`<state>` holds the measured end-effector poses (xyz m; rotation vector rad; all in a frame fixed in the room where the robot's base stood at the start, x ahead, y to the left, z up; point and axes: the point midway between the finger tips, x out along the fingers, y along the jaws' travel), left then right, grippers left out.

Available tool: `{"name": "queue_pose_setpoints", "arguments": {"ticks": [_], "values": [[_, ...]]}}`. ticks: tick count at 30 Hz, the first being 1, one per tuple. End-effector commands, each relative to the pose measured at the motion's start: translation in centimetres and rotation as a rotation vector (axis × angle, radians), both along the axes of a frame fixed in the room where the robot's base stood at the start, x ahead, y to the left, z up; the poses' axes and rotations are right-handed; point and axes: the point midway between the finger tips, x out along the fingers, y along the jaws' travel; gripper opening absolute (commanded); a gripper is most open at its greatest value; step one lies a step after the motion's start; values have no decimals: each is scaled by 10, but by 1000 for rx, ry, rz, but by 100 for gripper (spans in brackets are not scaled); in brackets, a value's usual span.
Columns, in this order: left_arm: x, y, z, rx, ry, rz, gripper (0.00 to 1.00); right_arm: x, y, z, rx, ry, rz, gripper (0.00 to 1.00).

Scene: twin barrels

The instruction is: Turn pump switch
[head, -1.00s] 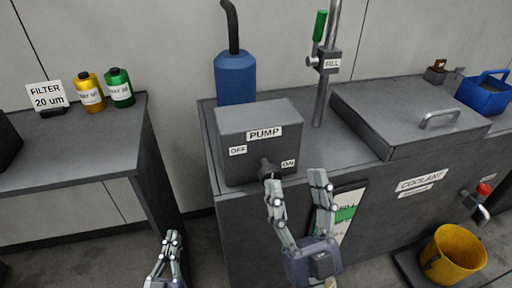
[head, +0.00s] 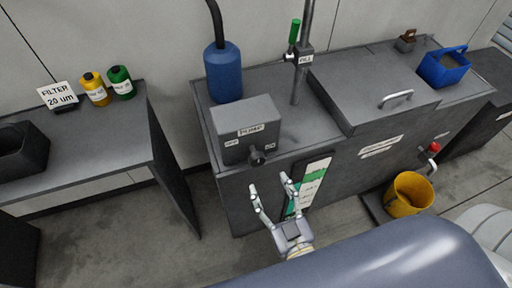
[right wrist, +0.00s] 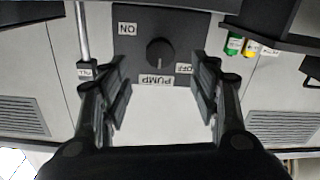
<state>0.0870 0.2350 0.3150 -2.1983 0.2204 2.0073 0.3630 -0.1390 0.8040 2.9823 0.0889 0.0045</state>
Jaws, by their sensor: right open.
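The grey pump box (head: 231,135) stands on the left end of the coolant tank. Its dark round switch knob (head: 257,157) is low on the front, between the OFF and ON labels. In the right wrist view the knob (right wrist: 160,52) shows upside down, with ON at left and OFF at right; a light mark on it points toward the PUMP label. My right gripper (head: 270,188) is open and empty, below and in front of the knob, apart from it. In the right wrist view its fingers frame the box from either side. My left gripper is out of view.
A blue pump cylinder (head: 223,75) stands behind the box. A fill pipe with a green handle (head: 294,32) rises to its right. A yellow bucket (head: 409,194) sits below a red-handled tap (head: 434,148). A side table (head: 90,130) holds bottles at left.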

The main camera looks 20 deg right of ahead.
Motion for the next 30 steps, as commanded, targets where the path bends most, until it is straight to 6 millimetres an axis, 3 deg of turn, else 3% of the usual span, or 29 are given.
{"name": "queue_pose_setpoints", "arguments": {"ticks": [5,18,30], "values": [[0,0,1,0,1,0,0,19,1,1,0,-5,-1,56],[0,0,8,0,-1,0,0,92,5,1,0,-3,-1,56],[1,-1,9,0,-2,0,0,107,6,0,0,-1,0,56]]}}
